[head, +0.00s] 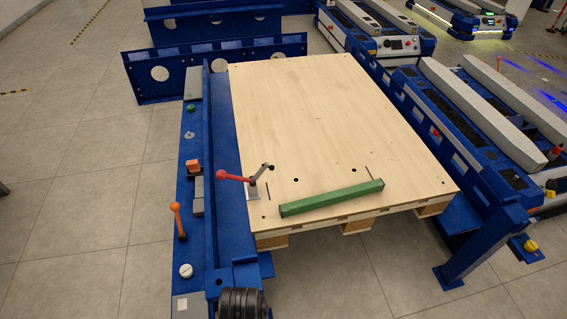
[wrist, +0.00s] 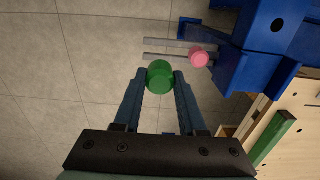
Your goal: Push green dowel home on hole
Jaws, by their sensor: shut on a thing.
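In the wrist view my gripper (wrist: 161,75) is shut on a green dowel (wrist: 160,80), seen end-on as a round piece between the fingertips. The dowel is over the grey floor, apart from the wooden board (wrist: 294,150) at the right. Its far end is hidden. In the head view the pale wooden board (head: 330,120) has several small dark holes, one near the front left (head: 296,180). I cannot tell which hole belongs to the dowel. My gripper and the dowel cannot be made out in the head view.
A green square bar (head: 332,198) lies along the board's front edge. A red-handled clamp (head: 253,188) stands at the front left corner. A blue rail (head: 212,180) with orange levers runs along the left. Blue carts (head: 470,120) stand at the right. Floor at far left is clear.

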